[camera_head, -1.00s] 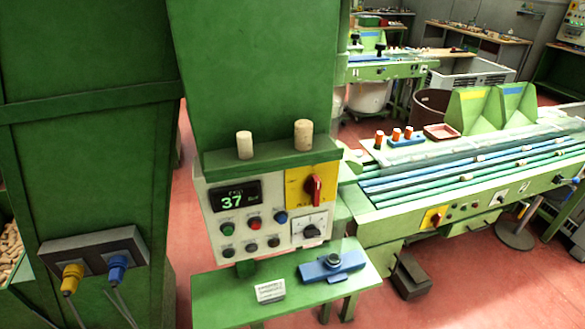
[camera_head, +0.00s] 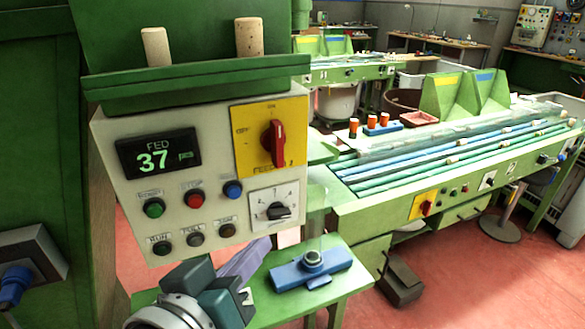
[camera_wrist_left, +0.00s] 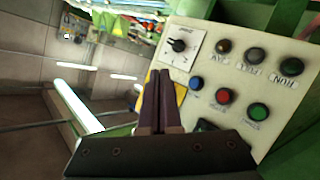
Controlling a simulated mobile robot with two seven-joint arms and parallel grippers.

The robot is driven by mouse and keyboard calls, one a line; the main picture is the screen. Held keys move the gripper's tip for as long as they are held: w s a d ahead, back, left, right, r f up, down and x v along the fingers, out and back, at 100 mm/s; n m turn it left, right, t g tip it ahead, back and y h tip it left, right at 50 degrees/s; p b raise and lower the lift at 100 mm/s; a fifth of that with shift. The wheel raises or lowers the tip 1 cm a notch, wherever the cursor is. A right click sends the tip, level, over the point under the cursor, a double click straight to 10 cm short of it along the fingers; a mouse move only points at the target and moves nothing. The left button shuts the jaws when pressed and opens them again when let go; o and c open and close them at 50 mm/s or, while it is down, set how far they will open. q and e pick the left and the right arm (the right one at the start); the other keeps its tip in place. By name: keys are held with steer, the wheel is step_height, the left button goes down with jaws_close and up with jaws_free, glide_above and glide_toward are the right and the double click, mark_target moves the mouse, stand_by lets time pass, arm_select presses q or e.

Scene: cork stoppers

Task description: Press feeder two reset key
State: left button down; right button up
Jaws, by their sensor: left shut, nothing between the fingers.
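The feeder control panel (camera_head: 215,155) faces me, with a lit display (camera_head: 158,154) reading FED 37. A green key (camera_head: 154,208), a red key (camera_head: 194,198) and a blue key (camera_head: 233,189) sit in a row under it. Dark lamps or keys sit below, one marked RUN (camera_head: 162,248); the other labels are too small to read surely. My right gripper is not in view.
A red rotary switch (camera_head: 276,142) on a yellow plate and a black selector knob (camera_head: 279,211) stick out at the panel's right. A blue fixture (camera_head: 310,269) lies on the green shelf below.

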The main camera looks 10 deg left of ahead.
mark_target(234, 193)
arm_select(q)
steer(key=shift+a, duration=0.1)
steer(key=shift+w+a+b, duration=0.6)
steer(key=shift+w+a, duration=0.2)
steer(key=shift+w, duration=0.4)
steer(key=shift+w+a+b, duration=0.65)
steer(key=shift+w+a, duration=0.2)
steer(key=shift+w, duration=0.35)
steer(key=shift+w+a+b, duration=0.6)
steer(key=shift+w+a, duration=0.2)
steer(key=shift+w, duration=0.4)
steer(key=shift+w, duration=0.15)
steer(key=shift+w+a, duration=0.2)
steer(key=shift+w+a, duration=0.25)
steer(key=shift+w, duration=0.1)
steer(key=shift+s, duration=0.1)
stand_by(0.5)
steer(key=shift+s+d+p, duration=0.35)
steer(key=shift+s+d, duration=0.15)
steer(key=shift+s, duration=0.1)
